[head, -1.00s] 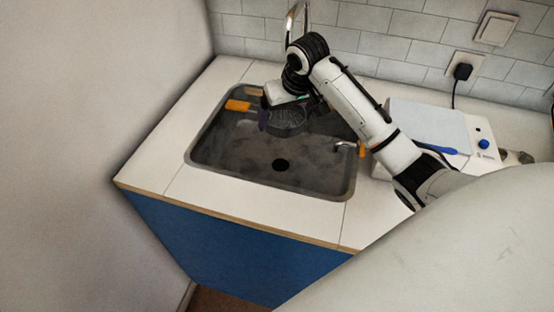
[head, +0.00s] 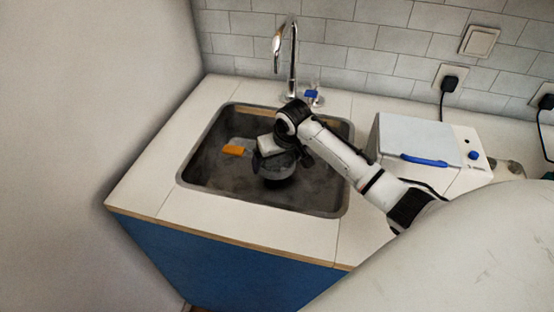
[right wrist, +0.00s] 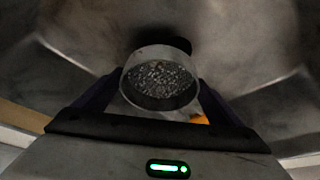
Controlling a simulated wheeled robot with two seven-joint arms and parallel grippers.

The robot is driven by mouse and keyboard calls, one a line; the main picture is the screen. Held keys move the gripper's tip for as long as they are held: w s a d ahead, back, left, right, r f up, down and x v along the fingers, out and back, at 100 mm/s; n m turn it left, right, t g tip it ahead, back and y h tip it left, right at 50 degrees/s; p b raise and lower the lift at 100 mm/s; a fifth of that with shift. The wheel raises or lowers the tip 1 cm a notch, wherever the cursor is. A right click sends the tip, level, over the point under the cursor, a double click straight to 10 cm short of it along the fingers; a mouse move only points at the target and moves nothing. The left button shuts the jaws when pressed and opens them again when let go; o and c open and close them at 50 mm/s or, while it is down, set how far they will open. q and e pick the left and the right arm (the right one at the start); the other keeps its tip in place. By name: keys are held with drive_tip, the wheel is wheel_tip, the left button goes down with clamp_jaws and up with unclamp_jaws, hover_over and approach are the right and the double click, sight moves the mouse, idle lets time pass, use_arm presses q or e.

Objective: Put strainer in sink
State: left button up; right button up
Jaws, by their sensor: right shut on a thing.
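The strainer is a round metal cup with a speckled, perforated inside, between my fingers in the right wrist view (right wrist: 160,82). In the head view it shows as a dark round shape (head: 274,168) low inside the sink. My right gripper (head: 268,148) is shut on the strainer, and its dark purple fingers lie on either side of the cup in the wrist view. The sink (head: 262,205) is a grey metal basin set in the white counter. A black round spot (right wrist: 176,44), perhaps the drain, lies just past the strainer. My left gripper is out of view.
An orange item (head: 234,150) lies in the sink left of my gripper. The tap (head: 292,65) rises behind the sink, with a small blue-topped item (head: 311,96) beside it. A white box with a blue handle (head: 418,138) stands right of the sink. The front counter (head: 250,228) is clear.

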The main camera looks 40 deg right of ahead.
drive_tip(key=shift+f, duration=0.6)
drive_tip(key=o, duration=1)
drive_tip(key=v, duration=1.3)
drive_tip(key=shift+w+r, duration=0.2)
